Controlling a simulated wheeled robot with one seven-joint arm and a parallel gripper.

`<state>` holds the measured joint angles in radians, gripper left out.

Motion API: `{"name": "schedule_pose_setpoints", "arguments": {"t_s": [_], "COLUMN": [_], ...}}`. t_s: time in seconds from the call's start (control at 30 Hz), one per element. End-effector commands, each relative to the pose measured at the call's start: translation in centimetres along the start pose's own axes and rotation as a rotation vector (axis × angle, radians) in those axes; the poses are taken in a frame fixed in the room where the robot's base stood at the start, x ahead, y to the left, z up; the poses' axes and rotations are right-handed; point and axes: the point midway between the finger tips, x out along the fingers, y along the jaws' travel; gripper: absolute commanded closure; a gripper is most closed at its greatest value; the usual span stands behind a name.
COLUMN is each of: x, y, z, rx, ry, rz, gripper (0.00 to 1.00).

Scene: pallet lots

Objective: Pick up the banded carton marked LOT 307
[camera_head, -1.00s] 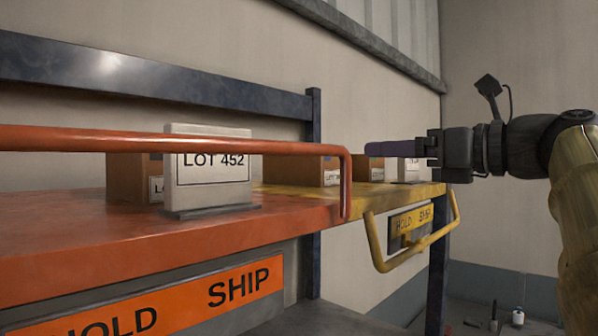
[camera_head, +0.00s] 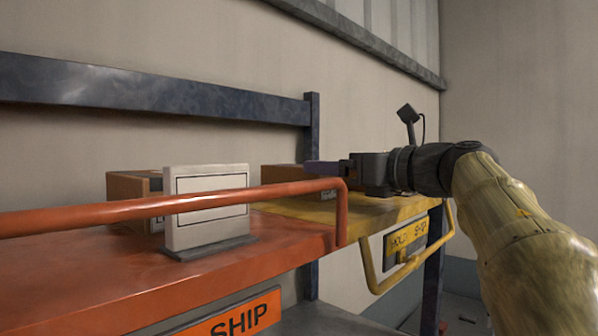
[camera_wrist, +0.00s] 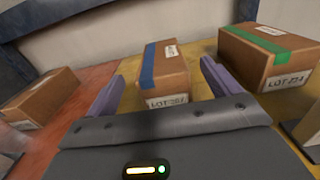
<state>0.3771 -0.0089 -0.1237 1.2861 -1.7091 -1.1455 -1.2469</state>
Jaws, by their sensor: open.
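In the wrist view a brown carton with a blue band (camera_wrist: 163,75) stands on the yellow deck. Its front label appears to read LOT 307, but the print is small and blurred. My gripper (camera_wrist: 161,70) is open, with one purple finger to each side of this carton in the picture. I cannot tell whether the fingertips are level with it; no contact shows. In the head view my gripper (camera_head: 322,169) is at the yellow deck, beside and partly in front of a brown carton (camera_head: 284,177); its band is not visible there.
A green-banded carton (camera_wrist: 270,55) stands to the right, and another carton (camera_wrist: 40,98) to the left on the orange deck. A white placard (camera_head: 206,184) stands on the orange deck (camera_head: 100,285). An orange rail (camera_head: 180,205) and yellow handle (camera_head: 370,245) edge the front.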

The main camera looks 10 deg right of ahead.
Motion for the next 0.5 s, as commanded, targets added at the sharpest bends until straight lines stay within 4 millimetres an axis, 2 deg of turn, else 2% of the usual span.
{"name": "schedule_pose_setpoints", "arguments": {"t_s": [0.1,0.5], "x": [1.1,1.7], "y": [0.1,0.2], "z": [0.1,0.0], "rx": [0.000,0.001], "ry": [0.000,0.001], "rz": [0.003,0.006], "gripper": [0.11,0.11]}}
